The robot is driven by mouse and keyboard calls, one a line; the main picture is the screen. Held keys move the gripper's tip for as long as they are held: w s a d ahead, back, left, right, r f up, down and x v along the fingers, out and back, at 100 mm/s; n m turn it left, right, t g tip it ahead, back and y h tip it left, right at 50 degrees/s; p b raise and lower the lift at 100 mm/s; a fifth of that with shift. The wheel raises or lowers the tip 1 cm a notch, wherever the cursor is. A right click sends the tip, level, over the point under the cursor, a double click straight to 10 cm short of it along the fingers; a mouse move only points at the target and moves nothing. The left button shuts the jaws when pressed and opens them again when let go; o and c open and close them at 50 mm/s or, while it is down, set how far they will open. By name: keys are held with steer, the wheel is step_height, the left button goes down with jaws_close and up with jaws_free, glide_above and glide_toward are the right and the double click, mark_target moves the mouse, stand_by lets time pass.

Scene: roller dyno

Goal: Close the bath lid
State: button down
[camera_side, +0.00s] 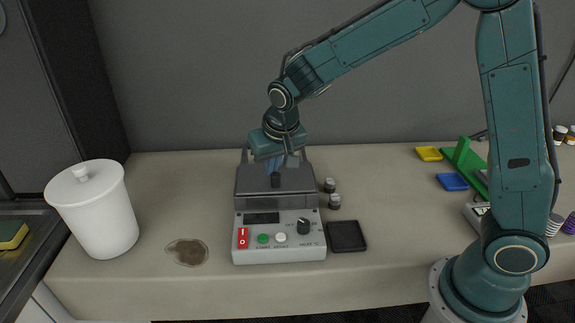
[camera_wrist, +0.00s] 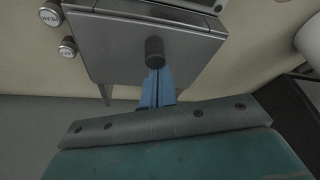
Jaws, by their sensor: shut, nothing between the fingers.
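The bath (camera_side: 279,246) is a light grey box with a control panel on its front. Its grey lid (camera_side: 250,182) covers the top behind the panel, with a black knob (camera_side: 275,180) near its middle. I cannot tell whether the lid lies fully flush. In the wrist view the lid (camera_wrist: 115,40) and its knob (camera_wrist: 154,52) are seen from above. My gripper (camera_side: 275,169) is shut and empty, its blue fingers pointing down just behind the knob. In the wrist view the fingertips (camera_wrist: 157,76) are right beside the knob; contact is unclear.
Two small jars (camera_side: 333,201) stand right of the bath, near a black square pad (camera_side: 346,236). A white lidded canister (camera_side: 95,215) and a brown stain (camera_side: 187,252) are at left. Yellow (camera_side: 428,153) and blue trays (camera_side: 452,182) lie at right. The counter's back left is clear.

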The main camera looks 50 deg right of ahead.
mark_target(261, 169)
steer(key=shift+s+a+f, duration=0.15)
steer(key=shift+f, duration=0.1)
steer(key=shift+w+d+r, duration=0.1)
steer(key=shift+w+d, duration=0.15)
steer(key=shift+w, duration=0.45)
steer(key=shift+w+d+r, duration=0.1)
steer(key=shift+w+d, duration=0.2)
steer(key=shift+w, duration=0.4)
steer(key=shift+w+d+r, duration=0.1)
steer(key=shift+w+d, duration=0.15)
steer(key=shift+w, duration=0.45)
steer(key=v, duration=1)
steer(key=shift+s+d, duration=0.1)
steer(key=s+d+r+n, duration=0.1)
steer(key=s+d+r, duration=0.15)
steer(key=s, duration=0.35)
steer(key=s+d+r+n, duration=0.1)
steer(key=s+r, duration=0.2)
steer(key=s, duration=0.4)
steer(key=s+d+f+n+t+y, duration=0.1)
steer(key=s+f+n, duration=0.1)
steer(key=s, duration=1.3)
steer(key=shift+d+f+t, duration=0.2)
steer(key=shift+f+t, duration=0.2)
